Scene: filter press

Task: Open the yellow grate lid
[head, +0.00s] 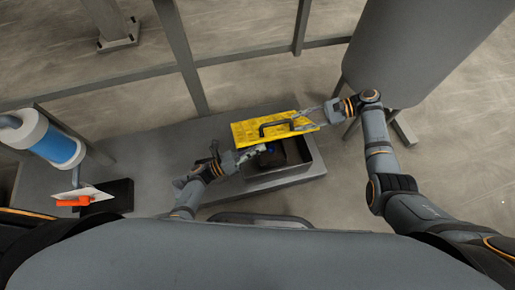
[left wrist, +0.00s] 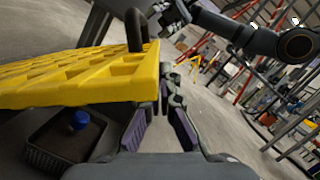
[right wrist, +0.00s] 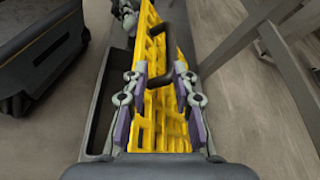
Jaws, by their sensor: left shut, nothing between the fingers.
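The yellow grate lid (head: 245,131) is raised at an angle over the grey box (head: 290,178), whose near part is uncovered. Its dark handle (head: 273,126) is on the upper face; the handle also shows in the left wrist view (left wrist: 134,30). My left gripper (head: 262,149) is shut and empty at the lid's near edge, its tips close to the edge in the left wrist view (left wrist: 166,72); contact is unclear. My right gripper (head: 303,119) is open at the lid's right end. In the right wrist view the lid (right wrist: 160,110) shows between its spread fingers.
A blue item (left wrist: 81,119) lies in the open box. A grey platform (head: 150,150) surrounds it, with a metal railing (head: 190,70) behind. A blue-and-white cylinder (head: 58,147) and an orange-handled scraper (head: 75,202) are at the left. A large grey tank (head: 420,40) stands at right.

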